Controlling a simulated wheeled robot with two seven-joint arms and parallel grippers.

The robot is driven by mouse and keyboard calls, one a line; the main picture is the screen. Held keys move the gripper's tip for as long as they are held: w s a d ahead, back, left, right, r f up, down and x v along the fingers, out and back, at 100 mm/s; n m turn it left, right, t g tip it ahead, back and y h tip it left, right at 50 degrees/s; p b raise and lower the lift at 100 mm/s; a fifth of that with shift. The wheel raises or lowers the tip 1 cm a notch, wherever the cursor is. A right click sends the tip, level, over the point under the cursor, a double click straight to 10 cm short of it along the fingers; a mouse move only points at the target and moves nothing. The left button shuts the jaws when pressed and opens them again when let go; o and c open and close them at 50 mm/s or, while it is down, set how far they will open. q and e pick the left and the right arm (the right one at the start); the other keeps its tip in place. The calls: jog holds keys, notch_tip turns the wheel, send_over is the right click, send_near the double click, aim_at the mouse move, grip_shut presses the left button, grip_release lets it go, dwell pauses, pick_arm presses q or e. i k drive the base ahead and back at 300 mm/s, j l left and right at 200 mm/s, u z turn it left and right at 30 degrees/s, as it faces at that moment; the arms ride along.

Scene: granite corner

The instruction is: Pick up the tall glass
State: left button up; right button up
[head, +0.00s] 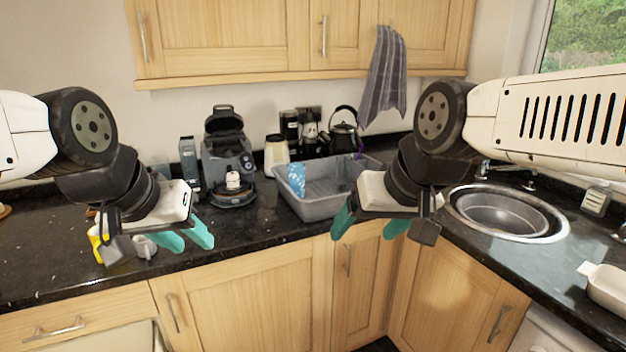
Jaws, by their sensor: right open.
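I cannot make out a tall glass in the head view. My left gripper (194,247) has teal fingers that stand apart with nothing between them. It hangs in the air over the front edge of the left counter. My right gripper (360,236) is open and empty, its teal fingers wide apart, in front of the grey basin. My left arm and gripper hide part of the left counter.
A grey basin (318,208) holding a blue patterned item stands in the corner. A coffee machine (225,150), a black kettle (344,138) and a round sink (505,213) are around it. A yellow object (97,243) and a small mug (146,247) are by my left gripper.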

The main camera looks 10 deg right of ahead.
aim_at(343, 162)
jog(key=i+l, duration=0.35)
jog(key=i, duration=0.15)
jog(key=i+l+z, duration=0.1)
jog(key=i+l, duration=0.2)
jog(key=i, duration=0.2)
jog(key=i+l, duration=0.3)
jog(key=i, duration=0.2)
